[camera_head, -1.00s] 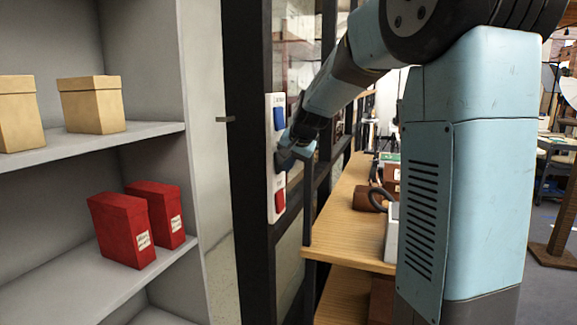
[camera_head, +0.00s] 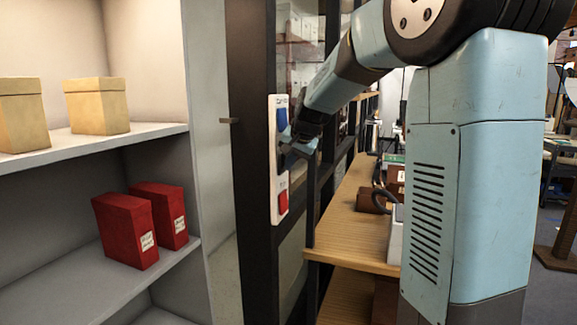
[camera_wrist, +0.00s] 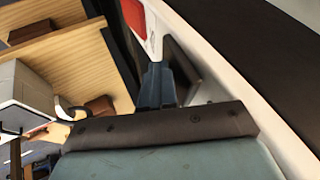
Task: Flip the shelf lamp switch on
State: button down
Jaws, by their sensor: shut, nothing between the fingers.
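The white switch panel (camera_head: 281,181) is mounted upright on the dark post beside the shelf. It has a blue switch (camera_head: 282,119) at the top and a red switch (camera_head: 283,203) at the bottom. A dark switch sits between them, mostly hidden by my gripper in the head view. My gripper (camera_head: 289,157) is shut and empty, with its tips at the middle of the panel. In the wrist view its fingers (camera_wrist: 157,86) lie right beside the dark switch (camera_wrist: 183,68); I cannot tell whether they touch. The red switch also shows there (camera_wrist: 133,15). The upper shelf is brightly lit.
The grey shelf unit (camera_head: 110,141) on the left holds tan boxes (camera_head: 97,105) above and red boxes (camera_head: 126,231) below. A wooden shelf (camera_head: 345,235) with several items stands right of the post, close to my arm.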

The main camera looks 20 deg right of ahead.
jog(key=shift+r, duration=0.15)
jog(key=s+d+r, duration=0.6)
jog(key=s, duration=0.3)
dwell(0.4)
dwell(0.4)
